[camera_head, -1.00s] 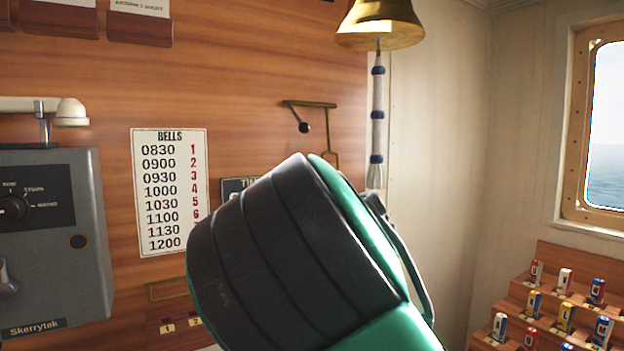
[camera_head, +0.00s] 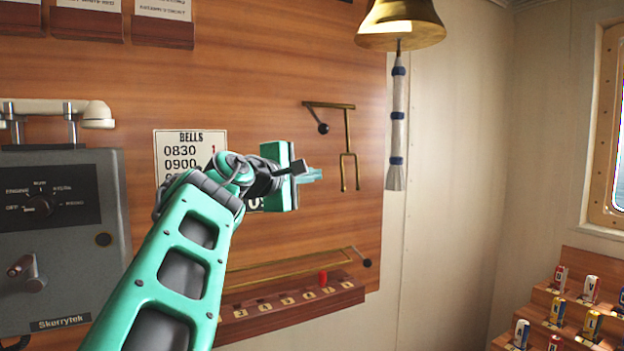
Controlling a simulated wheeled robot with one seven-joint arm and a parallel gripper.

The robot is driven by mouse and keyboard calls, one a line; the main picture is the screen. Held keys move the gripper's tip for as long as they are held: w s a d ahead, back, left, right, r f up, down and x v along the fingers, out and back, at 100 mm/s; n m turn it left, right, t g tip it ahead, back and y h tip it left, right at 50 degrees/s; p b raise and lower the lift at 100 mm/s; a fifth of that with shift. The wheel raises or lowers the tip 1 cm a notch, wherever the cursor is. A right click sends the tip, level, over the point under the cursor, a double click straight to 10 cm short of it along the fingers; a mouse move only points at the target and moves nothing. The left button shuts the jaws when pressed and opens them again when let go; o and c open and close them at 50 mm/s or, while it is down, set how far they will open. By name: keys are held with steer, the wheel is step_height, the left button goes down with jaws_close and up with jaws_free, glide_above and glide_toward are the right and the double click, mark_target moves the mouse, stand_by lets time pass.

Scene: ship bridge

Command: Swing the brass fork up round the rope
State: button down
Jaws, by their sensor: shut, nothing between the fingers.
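The brass fork (camera_head: 347,156) hangs on the wood wall with its two tines pointing down. A brass bar runs from its top to the left, and a short lever with a black knob (camera_head: 323,128) hangs from that bar's left end. The rope (camera_head: 397,125), pale with dark blue bands, hangs straight down from the brass bell, to the right of the fork and apart from it. My gripper (camera_head: 316,174) is shut and empty, pointing right, just left of the fork's tines. I cannot tell its distance from the wall.
The bell (camera_head: 402,25) is at the top. My forearm partly covers the BELLS chart (camera_head: 180,150). Below are a brass rail with a black knob (camera_head: 367,263) and a numbered wooden ledge (camera_head: 290,305) with a red peg. A grey box (camera_head: 60,240) is at left. Cans stand on steps at lower right.

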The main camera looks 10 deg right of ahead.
steer(key=x, duration=1)
steer(key=shift+s+a, duration=0.15)
